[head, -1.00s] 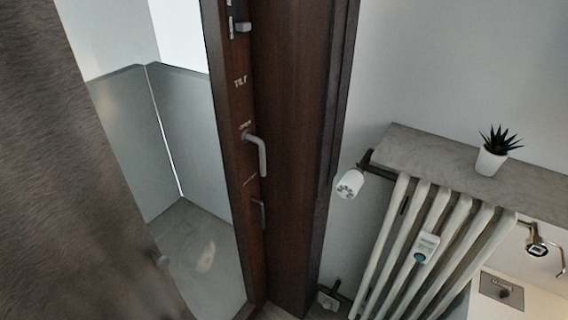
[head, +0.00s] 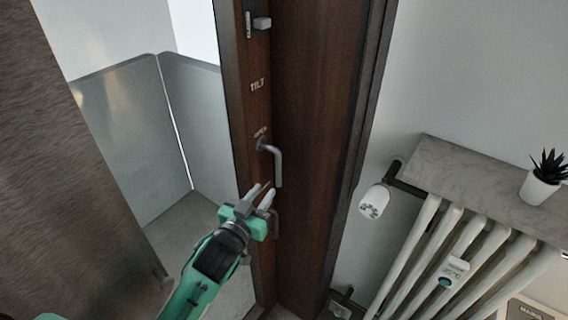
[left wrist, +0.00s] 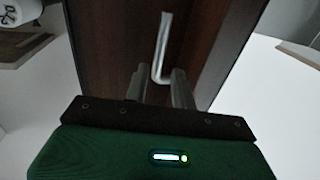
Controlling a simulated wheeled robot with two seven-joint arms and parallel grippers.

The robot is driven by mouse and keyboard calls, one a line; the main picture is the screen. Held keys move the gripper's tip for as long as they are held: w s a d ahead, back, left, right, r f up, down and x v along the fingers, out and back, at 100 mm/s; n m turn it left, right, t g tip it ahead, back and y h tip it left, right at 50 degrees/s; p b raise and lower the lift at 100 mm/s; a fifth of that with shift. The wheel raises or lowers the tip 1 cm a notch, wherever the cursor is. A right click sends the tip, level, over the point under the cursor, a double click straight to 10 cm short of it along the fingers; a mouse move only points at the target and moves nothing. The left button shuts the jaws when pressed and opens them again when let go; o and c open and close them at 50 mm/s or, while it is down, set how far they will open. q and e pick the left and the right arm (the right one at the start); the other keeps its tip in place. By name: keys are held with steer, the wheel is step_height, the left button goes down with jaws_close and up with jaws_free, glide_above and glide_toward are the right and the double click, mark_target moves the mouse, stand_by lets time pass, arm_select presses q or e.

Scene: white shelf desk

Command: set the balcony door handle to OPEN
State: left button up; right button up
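The grey door handle (head: 276,165) is on the dark brown door frame. Its lever hangs down from its pivot, just below a small label (head: 260,132) that is hard to read. A TILT label (head: 257,86) is higher up. My green left gripper (head: 263,191) is just below and left of the lever's lower end, with its two fingers apart. In the left wrist view the handle (left wrist: 163,42) shows beyond and between the open fingers (left wrist: 158,87). I cannot tell whether they touch it. My right gripper is not in view.
A smaller grey fitting (head: 273,222) is lower on the frame, partly behind my gripper. A radiator (head: 440,255) with a white valve (head: 375,201) and a stone shelf (head: 460,180) with a potted plant (head: 543,182) stand right. A brown textured panel (head: 60,180) fills the left.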

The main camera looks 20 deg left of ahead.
mark_target(277, 172)
arm_select(q)
steer(key=w+p, duration=0.1)
steer(key=w, duration=0.2)
steer(key=w+d, duration=0.1)
steer(key=w, duration=0.3)
steer(key=w+p, duration=0.1)
steer(key=w, duration=0.2)
steer(key=shift+w+d+p, duration=0.25)
steer(key=shift+p, duration=0.05)
steer(key=shift+w+d, duration=0.1)
steer(key=shift+w, duration=0.6)
jaws_close()
